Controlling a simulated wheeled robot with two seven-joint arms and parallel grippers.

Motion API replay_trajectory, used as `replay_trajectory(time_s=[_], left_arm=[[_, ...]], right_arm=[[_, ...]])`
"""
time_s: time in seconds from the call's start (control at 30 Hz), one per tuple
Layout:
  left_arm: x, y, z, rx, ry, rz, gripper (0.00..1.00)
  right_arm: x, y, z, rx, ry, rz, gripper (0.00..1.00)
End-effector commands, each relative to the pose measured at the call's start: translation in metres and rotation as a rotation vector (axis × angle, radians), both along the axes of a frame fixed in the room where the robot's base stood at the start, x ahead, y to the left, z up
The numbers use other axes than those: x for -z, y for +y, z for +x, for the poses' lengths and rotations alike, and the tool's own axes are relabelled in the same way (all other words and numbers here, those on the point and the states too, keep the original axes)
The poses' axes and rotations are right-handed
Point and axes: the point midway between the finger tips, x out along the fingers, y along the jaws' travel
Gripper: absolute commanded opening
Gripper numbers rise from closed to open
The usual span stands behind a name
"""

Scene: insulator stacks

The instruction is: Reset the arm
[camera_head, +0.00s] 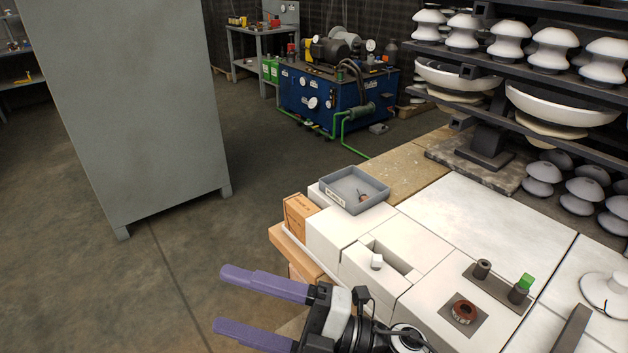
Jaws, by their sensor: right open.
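My right gripper (255,310) comes in from the bottom middle and points left. Its two purple fingers are spread wide with nothing between them. It is in front of the left edge of the white block table (490,235), with its fingers over the floor beside the table. The gripper's dark body hides part of the table's lower corner. My left gripper does not show.
A grey tray (372,203) with a small item and an orange-brown box (297,215) stand at the table's far left corner. A grey cabinet (140,110) stands left; floor between is clear.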

Motion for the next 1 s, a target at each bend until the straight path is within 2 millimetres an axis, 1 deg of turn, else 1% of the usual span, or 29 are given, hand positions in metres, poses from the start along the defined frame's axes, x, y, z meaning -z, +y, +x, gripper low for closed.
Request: replay_trajectory(time_s=[0.03, 0.07, 0.1, 0.13, 0.17, 0.2, 0.23, 0.27, 0.3, 0.37, 0.4, 0.47, 0.5, 0.57, 0.6, 0.7, 0.73, 0.83, 0.9, 1.0], left_arm=[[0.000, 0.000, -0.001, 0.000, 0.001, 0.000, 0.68], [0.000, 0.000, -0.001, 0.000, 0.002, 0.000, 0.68], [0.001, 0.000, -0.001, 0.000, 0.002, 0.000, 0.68], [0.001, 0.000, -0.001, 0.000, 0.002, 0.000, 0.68], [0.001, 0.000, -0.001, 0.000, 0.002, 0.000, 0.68], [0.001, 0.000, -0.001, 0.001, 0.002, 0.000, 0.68], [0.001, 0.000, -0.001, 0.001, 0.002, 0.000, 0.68], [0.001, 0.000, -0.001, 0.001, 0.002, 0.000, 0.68], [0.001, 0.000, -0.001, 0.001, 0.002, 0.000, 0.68], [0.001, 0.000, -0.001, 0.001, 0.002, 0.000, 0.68], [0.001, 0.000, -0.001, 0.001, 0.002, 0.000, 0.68], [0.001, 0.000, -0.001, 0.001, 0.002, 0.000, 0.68], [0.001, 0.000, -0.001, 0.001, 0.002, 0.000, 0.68], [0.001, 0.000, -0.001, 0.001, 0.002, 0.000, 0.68], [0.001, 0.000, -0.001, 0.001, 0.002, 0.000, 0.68], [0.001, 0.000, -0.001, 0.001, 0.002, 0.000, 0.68], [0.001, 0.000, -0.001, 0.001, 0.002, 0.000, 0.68], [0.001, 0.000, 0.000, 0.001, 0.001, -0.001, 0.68], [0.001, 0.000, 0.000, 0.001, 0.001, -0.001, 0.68], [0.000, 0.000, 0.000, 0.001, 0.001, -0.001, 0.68]], right_arm=[[0.006, -0.016, 0.015, 0.121, 0.143, 0.090, 0.68], [0.011, -0.028, 0.025, 0.195, 0.224, 0.135, 0.68], [0.023, -0.047, 0.038, 0.292, 0.337, 0.191, 0.68], [0.035, -0.062, 0.046, 0.365, 0.423, 0.226, 0.68], [0.049, -0.078, 0.052, 0.439, 0.511, 0.257, 0.68], [0.072, -0.100, 0.056, 0.533, 0.624, 0.293, 0.68], [0.089, -0.116, 0.057, 0.595, 0.704, 0.312, 0.68], [0.107, -0.131, 0.056, 0.656, 0.782, 0.329, 0.68], [0.131, -0.149, 0.051, 0.729, 0.879, 0.347, 0.68], [0.167, -0.175, 0.038, 0.833, 1.022, 0.363, 0.68], [0.190, -0.191, 0.026, 0.895, 1.114, 0.373, 0.68], [0.223, -0.213, 0.004, 0.983, 1.244, 0.377, 0.68], [0.243, -0.225, -0.012, 1.034, 1.325, 0.379, 0.68], [0.267, -0.240, -0.037, 1.100, 1.433, 0.378, 0.68], [0.281, -0.249, -0.052, 1.136, 1.497, 0.377, 0.68], [0.305, -0.263, -0.085, 1.203, 1.618, 0.371, 0.68], [0.310, -0.266, -0.093, 1.218, 1.645, 0.369, 0.68], [0.320, -0.272, -0.109, 1.246, 1.699, 0.365, 0.68], [0.322, -0.273, -0.113, 1.253, 1.715, 0.364, 0.68], [0.323, -0.273, -0.114, 1.255, 1.718, 0.363, 0.68]])
